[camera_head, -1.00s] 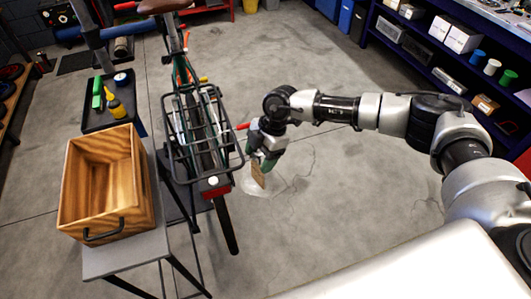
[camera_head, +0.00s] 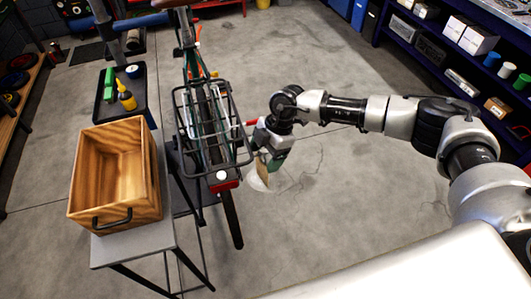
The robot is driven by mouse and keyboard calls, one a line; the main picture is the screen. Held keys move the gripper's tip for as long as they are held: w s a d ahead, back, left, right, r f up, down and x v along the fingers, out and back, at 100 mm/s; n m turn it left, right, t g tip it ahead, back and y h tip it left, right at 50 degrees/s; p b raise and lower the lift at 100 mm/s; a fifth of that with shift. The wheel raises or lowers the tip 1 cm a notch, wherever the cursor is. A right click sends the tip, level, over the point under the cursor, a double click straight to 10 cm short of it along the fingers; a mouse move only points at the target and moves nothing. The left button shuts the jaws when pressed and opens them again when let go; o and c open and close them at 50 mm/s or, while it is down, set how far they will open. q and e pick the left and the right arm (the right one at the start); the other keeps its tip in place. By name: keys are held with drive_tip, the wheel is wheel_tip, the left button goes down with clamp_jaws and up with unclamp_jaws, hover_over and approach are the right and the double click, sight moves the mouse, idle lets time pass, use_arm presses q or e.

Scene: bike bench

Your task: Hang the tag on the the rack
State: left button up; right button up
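The rack (camera_head: 212,125) is the black wire carrier over the bike's rear wheel, left of the middle in the head view. My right gripper (camera_head: 266,166) points down just right of the rack, apart from it. A small brown cardboard tag (camera_head: 263,171) is at its fingertips and hangs down from them. The gripper looks shut on the tag, though the exact grip is small in the view. A pale, see-through patch shows around the tag's lower end. My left gripper is not in view.
An open wooden crate (camera_head: 115,178) stands on a grey stand (camera_head: 130,243) left of the bike. A black tray (camera_head: 119,96) with bottles is behind it. The red tail light (camera_head: 222,182) is at the rack's rear.

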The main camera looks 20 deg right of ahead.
drive_tip(key=shift+o, duration=1.3)
drive_tip(key=shift+r, duration=0.1)
